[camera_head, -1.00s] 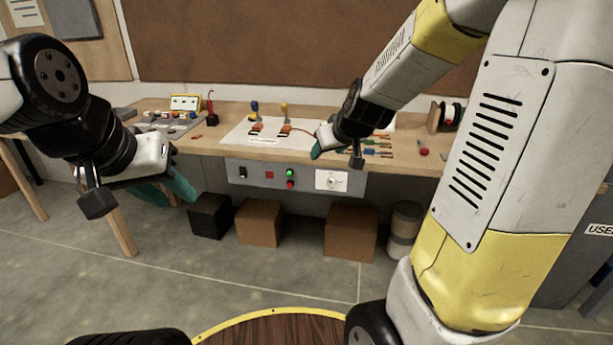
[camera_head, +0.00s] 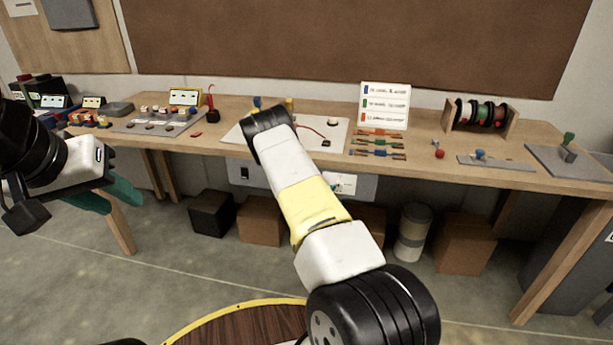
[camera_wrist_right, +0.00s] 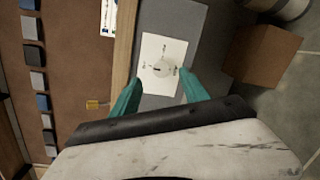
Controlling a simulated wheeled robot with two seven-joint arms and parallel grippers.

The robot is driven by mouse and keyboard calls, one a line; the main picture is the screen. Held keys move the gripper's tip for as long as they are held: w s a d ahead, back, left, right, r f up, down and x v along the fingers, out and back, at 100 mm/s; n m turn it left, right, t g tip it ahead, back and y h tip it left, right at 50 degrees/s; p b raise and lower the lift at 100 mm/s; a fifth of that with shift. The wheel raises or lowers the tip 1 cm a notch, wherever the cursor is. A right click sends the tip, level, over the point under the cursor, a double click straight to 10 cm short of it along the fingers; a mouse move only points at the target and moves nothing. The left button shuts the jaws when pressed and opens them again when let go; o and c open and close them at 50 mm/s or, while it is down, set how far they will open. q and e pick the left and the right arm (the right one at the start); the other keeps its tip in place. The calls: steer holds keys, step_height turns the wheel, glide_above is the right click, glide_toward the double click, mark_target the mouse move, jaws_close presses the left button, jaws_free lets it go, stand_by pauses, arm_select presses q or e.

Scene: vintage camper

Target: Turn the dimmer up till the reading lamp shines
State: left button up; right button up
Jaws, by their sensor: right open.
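The dimmer is a round white knob (camera_wrist_right: 163,68) on a white plate with small marks, set in a grey panel. In the head view the plate (camera_head: 344,184) shows on the front panel under the bench, partly hidden by my right arm. My right gripper (camera_wrist_right: 160,78) is open, its teal fingers on either side of the knob in the right wrist view; I cannot tell if they touch it. My left gripper (camera_head: 122,204) is open and empty, left of the panel. I cannot make out a reading lamp.
The wooden bench (camera_head: 420,165) holds a wire-spool rack (camera_head: 480,114), a label card (camera_head: 385,104) and small parts. Below stand brown boxes (camera_head: 465,243), a black box (camera_head: 212,213) and a canister (camera_head: 413,232). Floor before the bench is open.

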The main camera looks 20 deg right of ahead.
mark_target(338, 187)
steer(key=w+d, duration=0.1)
steer(key=w, duration=0.1)
steer(key=w+d+n, duration=0.1)
steer(key=w, duration=0.1)
steer(key=w+d+f+n+t, duration=0.1)
steer(key=w, duration=0.1)
steer(key=shift+d+f, duration=0.1)
steer(key=shift+d, duration=0.3)
jaws_close()
